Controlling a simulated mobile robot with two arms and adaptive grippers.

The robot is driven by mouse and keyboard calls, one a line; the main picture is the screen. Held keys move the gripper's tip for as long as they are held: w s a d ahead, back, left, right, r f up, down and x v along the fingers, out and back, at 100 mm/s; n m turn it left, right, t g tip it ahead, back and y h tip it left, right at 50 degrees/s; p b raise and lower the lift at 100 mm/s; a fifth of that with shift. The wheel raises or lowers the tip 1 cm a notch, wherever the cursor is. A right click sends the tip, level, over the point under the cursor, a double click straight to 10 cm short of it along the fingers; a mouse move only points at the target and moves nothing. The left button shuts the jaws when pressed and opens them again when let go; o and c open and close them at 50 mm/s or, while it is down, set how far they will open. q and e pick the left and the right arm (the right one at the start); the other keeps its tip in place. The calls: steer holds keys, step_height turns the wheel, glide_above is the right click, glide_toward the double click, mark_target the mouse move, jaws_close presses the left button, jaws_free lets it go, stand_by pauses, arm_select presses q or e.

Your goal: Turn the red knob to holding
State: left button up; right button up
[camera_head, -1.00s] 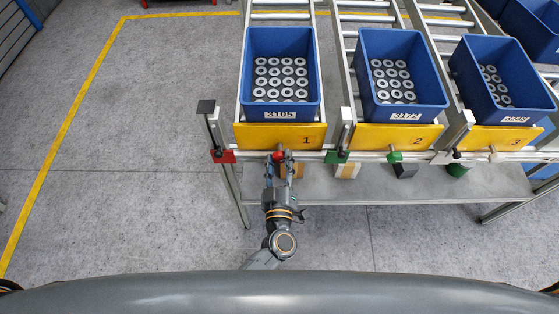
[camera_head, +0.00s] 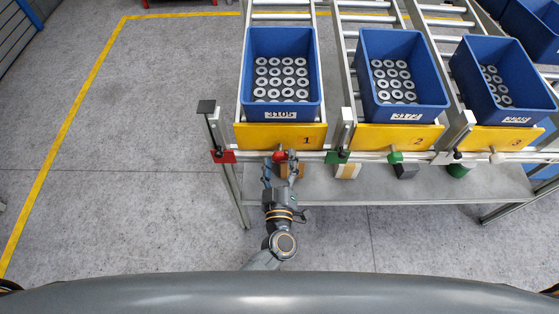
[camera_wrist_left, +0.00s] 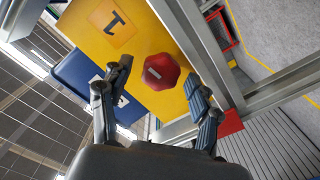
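The red knob (camera_head: 279,157) sits on the front rail below the yellow plate marked 1 (camera_head: 258,137). In the left wrist view the knob (camera_wrist_left: 160,71) is a red, many-sided disc with a pale bar mark on its face, against the yellow plate. My left gripper (camera_head: 280,168) is just in front of the knob. In the left wrist view my left gripper (camera_wrist_left: 160,92) has its fingers spread wide, with the knob beyond and between them, apart from both. My right gripper is not in view.
A blue bin with washers (camera_head: 246,75) stands behind the plate. Green (camera_head: 395,157) and white (camera_head: 497,157) knobs are farther right on the rail. A red bracket (camera_head: 222,156) is on the left. A grey shelf (camera_head: 430,190) lies below. The floor at left is clear.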

arm_select(q)
steer(key=shift+s, duration=0.1)
steer(key=s, duration=1.2)
steer(key=shift+w, duration=0.1)
